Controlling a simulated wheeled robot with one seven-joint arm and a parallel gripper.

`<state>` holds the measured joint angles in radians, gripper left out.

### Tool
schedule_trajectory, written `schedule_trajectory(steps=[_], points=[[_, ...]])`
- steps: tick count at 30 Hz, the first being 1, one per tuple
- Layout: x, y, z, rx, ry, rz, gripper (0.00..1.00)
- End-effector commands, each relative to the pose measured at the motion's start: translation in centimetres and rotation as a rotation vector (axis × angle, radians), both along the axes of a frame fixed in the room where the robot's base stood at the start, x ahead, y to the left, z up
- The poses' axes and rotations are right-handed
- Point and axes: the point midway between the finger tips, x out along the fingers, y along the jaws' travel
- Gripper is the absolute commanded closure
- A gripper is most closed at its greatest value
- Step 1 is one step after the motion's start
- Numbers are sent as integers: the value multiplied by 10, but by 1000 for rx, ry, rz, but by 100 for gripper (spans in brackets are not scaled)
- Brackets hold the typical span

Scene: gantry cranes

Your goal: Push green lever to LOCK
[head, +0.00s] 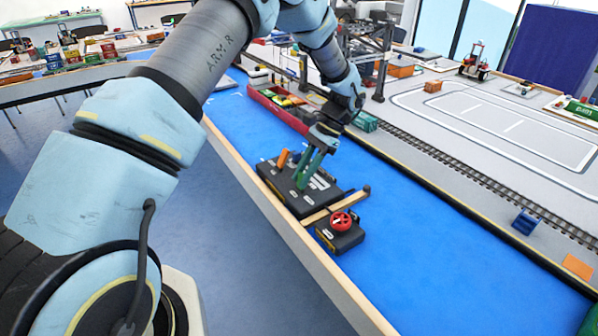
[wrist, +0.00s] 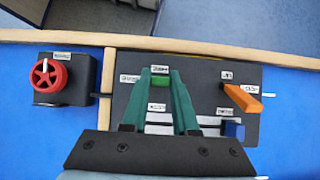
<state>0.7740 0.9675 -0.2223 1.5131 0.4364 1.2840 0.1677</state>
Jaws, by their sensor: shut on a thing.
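The black control panel (head: 290,202) lies on the blue tabletop near its wooden edge; its face also shows in the wrist view (wrist: 125,98). The green lever (wrist: 160,82) is between the tips of my gripper (wrist: 161,72), whose two dark green fingers are shut on it. In the head view my gripper (head: 310,168) reaches down onto the panel and hides the lever. Small white labels stand above, left of and below the lever; their words are too small to read surely. The lever's lower part and slot are partly hidden by the fingers.
An orange lever (wrist: 243,99) and a blue slider knob (wrist: 234,130) sit right of the green lever in the wrist view. A red wheel (wrist: 48,76) on a separate black box stands left, beyond a wooden bar (wrist: 107,85). A red ship (head: 272,101) lies behind the panel.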

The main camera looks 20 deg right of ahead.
Motion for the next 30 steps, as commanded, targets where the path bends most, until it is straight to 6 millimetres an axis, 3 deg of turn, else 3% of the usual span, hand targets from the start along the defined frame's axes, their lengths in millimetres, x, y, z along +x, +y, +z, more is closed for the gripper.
schedule_trajectory(steps=[15, 30], points=[[3, -16, -8, 323, 61, -1, 100], [3, -18, -8, 381, 75, -1, 100]])
